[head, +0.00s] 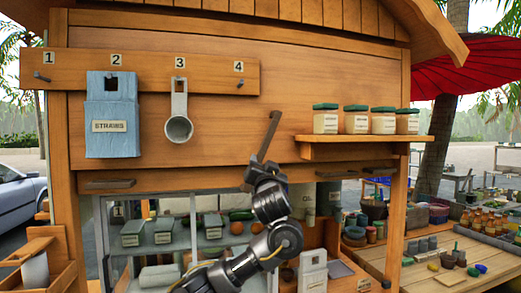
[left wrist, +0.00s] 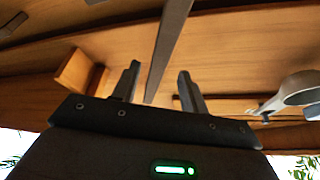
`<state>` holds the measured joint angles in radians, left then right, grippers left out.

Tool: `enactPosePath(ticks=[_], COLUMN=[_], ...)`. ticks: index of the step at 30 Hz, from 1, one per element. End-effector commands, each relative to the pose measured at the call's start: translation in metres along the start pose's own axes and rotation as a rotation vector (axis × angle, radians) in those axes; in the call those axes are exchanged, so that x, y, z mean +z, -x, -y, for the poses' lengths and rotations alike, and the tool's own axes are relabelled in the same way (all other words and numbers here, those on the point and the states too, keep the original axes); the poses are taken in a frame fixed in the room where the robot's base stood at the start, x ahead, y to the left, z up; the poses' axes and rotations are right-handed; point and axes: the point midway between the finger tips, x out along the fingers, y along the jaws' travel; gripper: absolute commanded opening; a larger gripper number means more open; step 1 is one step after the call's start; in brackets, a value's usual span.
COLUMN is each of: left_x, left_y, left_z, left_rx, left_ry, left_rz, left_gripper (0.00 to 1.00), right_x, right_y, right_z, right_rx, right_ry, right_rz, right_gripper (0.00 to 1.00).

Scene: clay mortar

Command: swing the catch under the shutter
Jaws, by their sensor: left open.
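The wooden shutter (head: 225,140) hangs above the counter opening. A long flat grey bar (head: 270,135), which looks like the catch, stands tilted against its lower middle, top end leaning right. My left gripper (head: 263,165) is at the bar's lower end, its arm rising from below. In the left wrist view the bar (left wrist: 167,50) runs down between the two fingers of my open gripper (left wrist: 158,88). A gap shows on both sides of the bar. The bar's pivot is hidden. My right gripper is not in view.
A numbered peg rail (head: 215,78) holds a blue straws holder (head: 112,125) and a scoop (head: 179,125). A shelf (head: 350,148) with several jars juts out on the right. Dark handles (head: 105,184) sit on the shutter's lower edge. Boxes (head: 163,230) stand behind the opening.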

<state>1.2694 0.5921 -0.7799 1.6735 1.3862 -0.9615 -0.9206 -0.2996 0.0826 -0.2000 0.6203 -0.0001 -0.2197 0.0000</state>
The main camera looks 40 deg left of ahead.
Motion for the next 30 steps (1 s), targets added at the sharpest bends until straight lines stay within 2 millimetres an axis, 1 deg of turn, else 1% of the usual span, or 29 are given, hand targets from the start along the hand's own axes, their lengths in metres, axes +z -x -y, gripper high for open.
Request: enactPosePath(ticks=[1,3,9,15,23,26,30], left_x=[-0.003,-0.003,-0.001,0.001,0.002,0.002,0.001], left_y=[-0.011,-0.022,-0.047,-0.056,-0.057,-0.057,-0.057], left_z=[0.004,0.003,0.002,0.000,-0.001,-0.001,-0.001], left_rx=[-0.004,-0.004,-0.003,0.000,0.001,0.001,0.001], left_ry=[-0.009,-0.007,-0.003,-0.001,0.001,0.001,0.001], left_rz=[0.005,0.004,0.004,0.003,0.002,0.002,0.002], left_gripper=[0.44,0.44,0.44,0.44,0.44,0.32,0.14], right_x=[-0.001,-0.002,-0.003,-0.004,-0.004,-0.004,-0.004], right_y=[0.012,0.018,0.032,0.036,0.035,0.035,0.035], right_z=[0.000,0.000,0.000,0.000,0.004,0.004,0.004], right_rx=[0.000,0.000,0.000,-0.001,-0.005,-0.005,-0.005], right_ry=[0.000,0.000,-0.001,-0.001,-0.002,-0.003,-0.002], right_rz=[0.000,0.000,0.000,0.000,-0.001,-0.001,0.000], right_gripper=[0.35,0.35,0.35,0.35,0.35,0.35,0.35])
